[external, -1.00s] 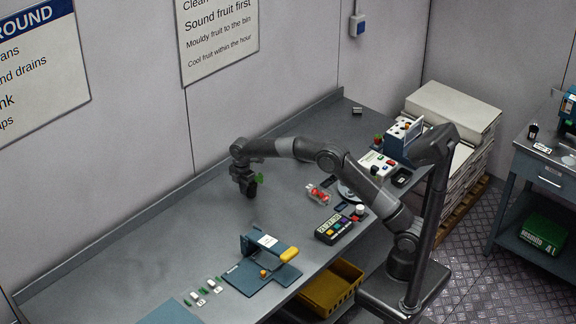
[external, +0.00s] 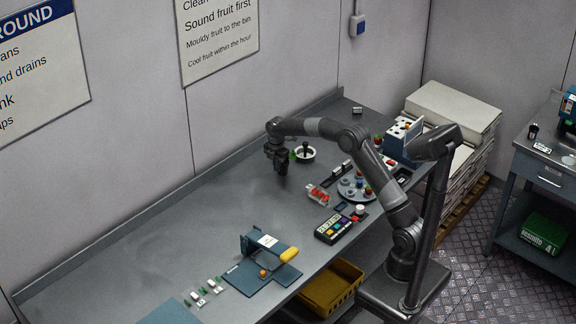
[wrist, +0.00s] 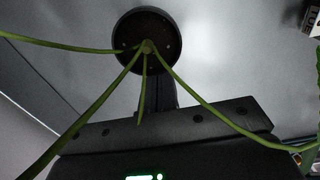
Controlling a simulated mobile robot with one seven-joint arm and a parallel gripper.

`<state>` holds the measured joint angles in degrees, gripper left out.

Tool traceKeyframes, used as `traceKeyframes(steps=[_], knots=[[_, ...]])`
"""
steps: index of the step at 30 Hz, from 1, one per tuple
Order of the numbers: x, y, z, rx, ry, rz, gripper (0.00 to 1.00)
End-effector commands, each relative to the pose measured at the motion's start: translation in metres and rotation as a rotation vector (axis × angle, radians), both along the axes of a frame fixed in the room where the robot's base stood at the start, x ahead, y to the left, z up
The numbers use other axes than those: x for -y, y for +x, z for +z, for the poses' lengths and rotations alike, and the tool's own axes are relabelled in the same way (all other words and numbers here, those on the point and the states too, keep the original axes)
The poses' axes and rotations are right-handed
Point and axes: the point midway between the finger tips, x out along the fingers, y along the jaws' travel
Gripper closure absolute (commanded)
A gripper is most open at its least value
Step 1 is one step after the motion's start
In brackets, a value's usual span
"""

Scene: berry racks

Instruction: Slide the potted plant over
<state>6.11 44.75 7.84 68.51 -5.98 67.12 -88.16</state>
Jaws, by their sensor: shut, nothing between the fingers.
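The potted plant shows in the wrist view as a dark round pot (wrist: 147,22) with long thin green stems spreading from its middle. In the external view only a bit of its green leaf (external: 293,155) shows, at the right side of my gripper (external: 281,170); the pot is mostly hidden or blends with the dark fingers. My gripper points down, low over the bench. It is shut and holds nothing. In the wrist view its dark fingers (wrist: 160,97) reach towards the pot's near side; whether they touch it I cannot tell.
Further right are a round tray (external: 346,193), a red-filled clear punnet (external: 319,195) and a keypad box (external: 333,229).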

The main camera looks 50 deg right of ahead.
Motion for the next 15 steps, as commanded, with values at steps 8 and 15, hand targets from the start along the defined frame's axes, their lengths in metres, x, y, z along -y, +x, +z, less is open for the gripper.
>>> traceKeyframes(steps=[8, 15], knots=[[0.000, 0.000, 0.000, 0.000, 0.000, 0.001, 1.00], [-0.017, 0.000, 0.000, 0.000, 0.001, 0.004, 1.00]])
